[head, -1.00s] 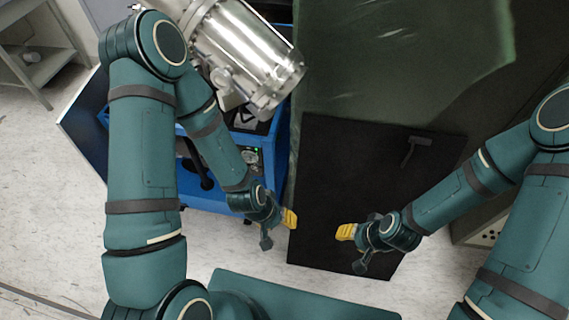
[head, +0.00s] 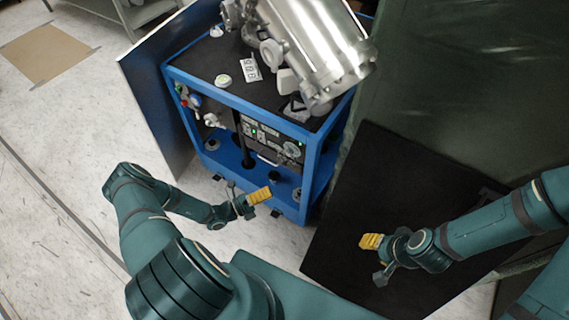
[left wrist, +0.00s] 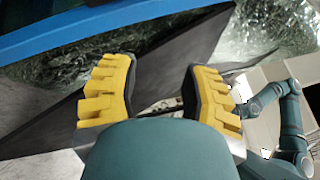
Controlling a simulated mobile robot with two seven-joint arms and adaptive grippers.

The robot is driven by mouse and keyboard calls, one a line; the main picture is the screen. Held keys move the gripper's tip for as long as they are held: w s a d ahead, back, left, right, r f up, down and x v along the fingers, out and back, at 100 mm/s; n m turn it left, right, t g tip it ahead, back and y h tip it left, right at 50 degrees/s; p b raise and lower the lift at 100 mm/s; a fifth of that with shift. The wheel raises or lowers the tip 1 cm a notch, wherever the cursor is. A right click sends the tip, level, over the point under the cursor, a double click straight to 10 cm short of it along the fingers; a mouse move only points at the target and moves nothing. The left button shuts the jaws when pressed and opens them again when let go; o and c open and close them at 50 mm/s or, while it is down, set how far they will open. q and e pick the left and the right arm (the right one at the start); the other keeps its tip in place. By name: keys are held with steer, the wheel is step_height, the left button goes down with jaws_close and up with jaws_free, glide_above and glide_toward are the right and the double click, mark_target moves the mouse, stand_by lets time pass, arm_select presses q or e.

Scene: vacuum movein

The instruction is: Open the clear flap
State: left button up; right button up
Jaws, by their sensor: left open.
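A dark green, glossy, see-through sheet (head: 450,80), which looks like the clear flap, hangs at the upper right in the head view. Crinkled, shiny clear sheeting (left wrist: 275,25) also shows in the left wrist view. My left gripper (head: 258,196) is low in front of the blue cart, left of the sheet. In the left wrist view its two yellow fingers (left wrist: 158,95) stand apart with nothing between them. My right gripper (head: 371,242) is over the black panel below the sheet; its finger gap is not clear. Neither gripper visibly touches the sheet.
A blue cart (head: 323,150) with a black top and controls carries a shiny metal vessel (head: 315,40). A grey panel (head: 150,95) stands along its left side. A black panel (head: 345,215) lies at the sheet's foot.

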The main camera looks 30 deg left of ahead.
mark_target(285, 163)
arm_select(q)
steer(key=a+f+n+t+y, duration=0.1)
steer(key=a+n+t+y, duration=0.2)
steer(key=a+n+y, duration=0.15)
steer(key=shift+h, duration=0.55)
steer(key=x, duration=1.3)
steer(key=shift+w+a+r+b, duration=0.1)
steer(key=shift+w+r+b, duration=0.1)
steer(key=shift+b, duration=0.1)
